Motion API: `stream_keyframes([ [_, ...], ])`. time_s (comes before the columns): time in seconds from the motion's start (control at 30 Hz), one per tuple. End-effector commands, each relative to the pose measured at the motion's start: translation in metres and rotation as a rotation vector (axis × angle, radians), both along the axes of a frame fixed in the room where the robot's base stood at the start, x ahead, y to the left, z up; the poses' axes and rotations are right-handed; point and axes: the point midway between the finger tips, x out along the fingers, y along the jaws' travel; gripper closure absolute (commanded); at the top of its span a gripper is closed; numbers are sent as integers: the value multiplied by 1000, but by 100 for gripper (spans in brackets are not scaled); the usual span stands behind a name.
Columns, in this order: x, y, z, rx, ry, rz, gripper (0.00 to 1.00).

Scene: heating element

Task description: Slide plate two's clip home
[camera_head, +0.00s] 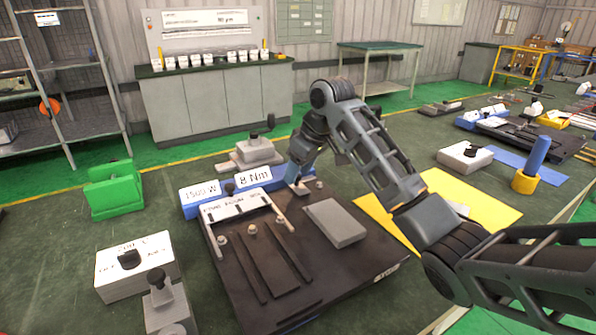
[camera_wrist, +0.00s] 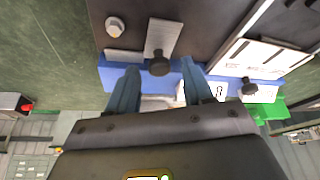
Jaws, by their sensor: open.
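A dark board (camera_head: 370,262) lies on the green bench. At its back edge is a small grey sliding strip (camera_head: 298,187) with a dark knob, likely a clip; it also shows in the wrist view (camera_wrist: 164,33). My gripper (camera_head: 296,172) is at this back edge, pointing down. In the wrist view my gripper (camera_wrist: 158,68) is open, its two blue fingers either side of the black knob (camera_wrist: 159,66), with gaps on both sides. I cannot tell which plate is plate two; the head view partly hides the fingertips.
Blue blocks labelled "1500 W" (camera_head: 203,196) and "8 Nm" (camera_head: 254,177) stand behind the board. A grey block (camera_head: 335,222) and dark bars lie on it. A green holder (camera_head: 113,188) and a white "200 °C" box (camera_head: 136,266) stand left. A yellow mat (camera_head: 480,205) lies right.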

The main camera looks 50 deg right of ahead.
Motion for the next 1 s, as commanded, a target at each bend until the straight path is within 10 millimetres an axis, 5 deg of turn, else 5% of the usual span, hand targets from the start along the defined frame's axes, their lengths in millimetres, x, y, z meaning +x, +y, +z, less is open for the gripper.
stream_keyframes([
  [0.37,2,0,-7,0,0,0,49],
  [0.9,2,0,-6,0,-1,0,100],
  [1.0,3,0,-6,0,-1,0,100],
])
